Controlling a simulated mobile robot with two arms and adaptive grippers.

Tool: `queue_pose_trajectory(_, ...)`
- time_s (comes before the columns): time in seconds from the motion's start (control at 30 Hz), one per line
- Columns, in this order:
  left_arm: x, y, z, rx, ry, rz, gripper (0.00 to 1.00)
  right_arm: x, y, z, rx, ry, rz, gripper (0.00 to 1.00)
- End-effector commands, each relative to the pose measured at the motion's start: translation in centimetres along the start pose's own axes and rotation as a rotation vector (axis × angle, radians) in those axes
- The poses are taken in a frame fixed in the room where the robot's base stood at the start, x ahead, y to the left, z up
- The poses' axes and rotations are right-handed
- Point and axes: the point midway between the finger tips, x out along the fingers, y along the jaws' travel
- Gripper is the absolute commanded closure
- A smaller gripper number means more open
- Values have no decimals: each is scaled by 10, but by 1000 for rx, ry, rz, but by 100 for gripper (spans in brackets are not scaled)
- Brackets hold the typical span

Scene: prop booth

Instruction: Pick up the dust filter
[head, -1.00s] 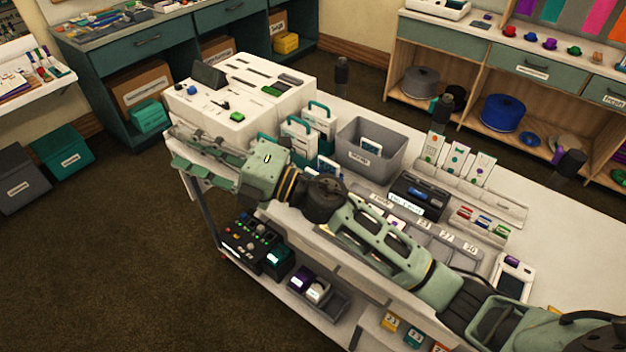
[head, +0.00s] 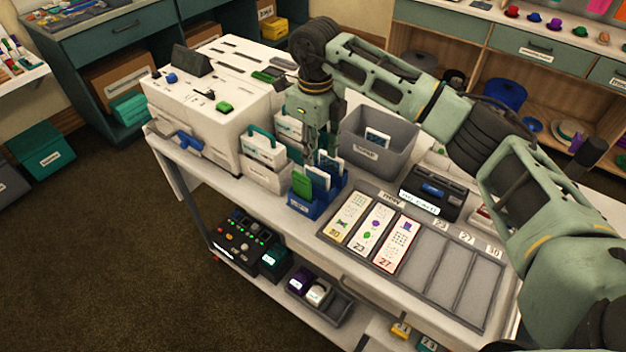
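No thing bears a readable dust filter label. A white boxy part with a teal handle (head: 264,148) stands upright on the bench beside the big white machine; it may be the dust filter. A second similar white part (head: 289,124) stands behind it, partly hidden by my gripper. My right gripper (head: 320,158) points down just right of these parts, behind a blue rack (head: 306,208) holding green and white cards. Its fingertips are partly hidden by the rack and its cards, so its opening and contact are unclear. My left gripper is out of view.
The white machine (head: 205,105) stands at the bench's left end, with a blue-handled item (head: 187,141) before it. A grey bin (head: 372,150) is right of my gripper. A grey tray (head: 450,272) holds several cards in front; its right slots are empty.

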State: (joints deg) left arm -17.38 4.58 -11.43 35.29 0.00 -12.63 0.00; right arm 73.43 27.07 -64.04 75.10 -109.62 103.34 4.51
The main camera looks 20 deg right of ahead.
Motion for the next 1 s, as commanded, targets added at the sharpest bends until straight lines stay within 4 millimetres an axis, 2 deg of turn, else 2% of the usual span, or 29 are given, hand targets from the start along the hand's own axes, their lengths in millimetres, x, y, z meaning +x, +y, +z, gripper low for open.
queue_pose_trajectory(0.13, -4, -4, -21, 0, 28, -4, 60, 12, 1, 0, 0, 0, 4, 69)
queue_pose_trajectory(0.23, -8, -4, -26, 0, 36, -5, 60, 23, 1, 0, -1, 0, 4, 69)
queue_pose_trajectory(0.37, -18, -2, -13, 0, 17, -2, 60, 37, 1, -2, -1, 1, 6, 69)
queue_pose_trajectory(0.5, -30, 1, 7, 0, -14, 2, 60, 60, 1, -4, -1, 1, 6, 69)
queue_pose_trajectory(0.6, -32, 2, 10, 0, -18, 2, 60, 72, 1, -3, -2, -1, 6, 69)
queue_pose_trajectory(0.9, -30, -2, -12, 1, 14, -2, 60, 78, 1, -3, -3, -4, 4, 69)
queue_pose_trajectory(1.0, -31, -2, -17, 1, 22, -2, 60, 78, 1, -3, -2, -4, 4, 78)
